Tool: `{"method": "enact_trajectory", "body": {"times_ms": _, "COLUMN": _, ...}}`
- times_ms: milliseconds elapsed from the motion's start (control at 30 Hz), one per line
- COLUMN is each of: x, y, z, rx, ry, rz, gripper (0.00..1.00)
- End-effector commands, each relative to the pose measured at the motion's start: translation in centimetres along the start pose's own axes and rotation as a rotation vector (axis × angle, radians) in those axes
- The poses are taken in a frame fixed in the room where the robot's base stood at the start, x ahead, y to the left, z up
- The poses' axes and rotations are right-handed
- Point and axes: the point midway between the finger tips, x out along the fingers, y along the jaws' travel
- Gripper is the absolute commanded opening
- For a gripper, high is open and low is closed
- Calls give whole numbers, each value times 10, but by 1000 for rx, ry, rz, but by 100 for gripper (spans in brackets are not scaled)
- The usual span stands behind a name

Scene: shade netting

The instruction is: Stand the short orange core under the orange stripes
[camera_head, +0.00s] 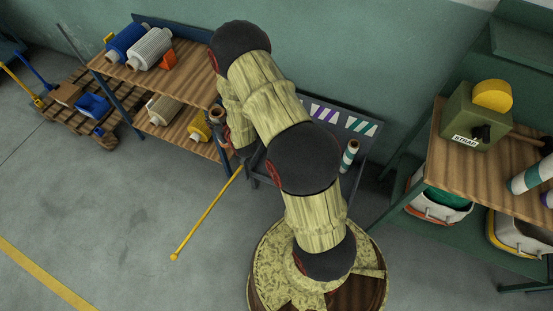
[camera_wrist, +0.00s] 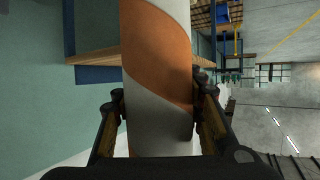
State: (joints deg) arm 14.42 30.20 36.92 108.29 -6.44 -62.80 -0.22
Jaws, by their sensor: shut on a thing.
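In the wrist view my gripper (camera_wrist: 157,104) is shut on a white core with a broad orange spiral band, the orange core (camera_wrist: 160,45). Its two fingers press on the core's opposite sides, and its ends run out of view or behind the gripper. In the head view my arm hides most of the gripper; a small brown-orange round end (camera_head: 216,112) shows beside the wrist, perhaps this core. A dark rack (camera_head: 366,110) behind my arm has purple stripes (camera_head: 325,113) and teal stripes (camera_head: 364,128) on its back panel. No orange stripes show; my arm covers the panel's left part.
A teal-and-white core (camera_head: 349,154) stands at the rack's right end. A wooden shelf (camera_head: 120,72) with rolls is on the left. A yellow pole (camera_head: 207,213) slants over the floor. A bench (camera_head: 460,158) with a green strap box (camera_head: 478,118) is on the right.

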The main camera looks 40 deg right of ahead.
Motion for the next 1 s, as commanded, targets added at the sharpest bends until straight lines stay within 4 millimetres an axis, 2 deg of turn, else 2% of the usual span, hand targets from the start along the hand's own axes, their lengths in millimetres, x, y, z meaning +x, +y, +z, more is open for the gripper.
{"method": "enact_trajectory", "body": {"times_ms": 33, "x": 16, "y": 19, "z": 22, "rx": 7, "ry": -3, "rz": 18, "gripper": 1}}
{"method": "enact_trajectory", "body": {"times_ms": 167, "x": 45, "y": 60, "z": 66, "rx": 22, "ry": -4, "rz": 53, "gripper": 1}}
{"method": "enact_trajectory", "body": {"times_ms": 300, "x": 70, "y": 105, "z": 118, "rx": 39, "ry": -4, "rz": 91, "gripper": 1}}
{"method": "enact_trajectory", "body": {"times_ms": 367, "x": 79, "y": 124, "z": 142, "rx": 47, "ry": -4, "rz": 108, "gripper": 1}}
{"method": "enact_trajectory", "body": {"times_ms": 600, "x": 102, "y": 195, "z": 244, "rx": 79, "ry": -4, "rz": 169, "gripper": 2}}
{"method": "enact_trajectory", "body": {"times_ms": 700, "x": 105, "y": 217, "z": 282, "rx": 90, "ry": -2, "rz": 189, "gripper": 2}}
{"method": "enact_trajectory", "body": {"times_ms": 800, "x": 106, "y": 234, "z": 311, "rx": 99, "ry": 0, "rz": 206, "gripper": 2}}
{"method": "enact_trajectory", "body": {"times_ms": 1000, "x": 106, "y": 248, "z": 342, "rx": 108, "ry": 2, "rz": 221, "gripper": 1}}
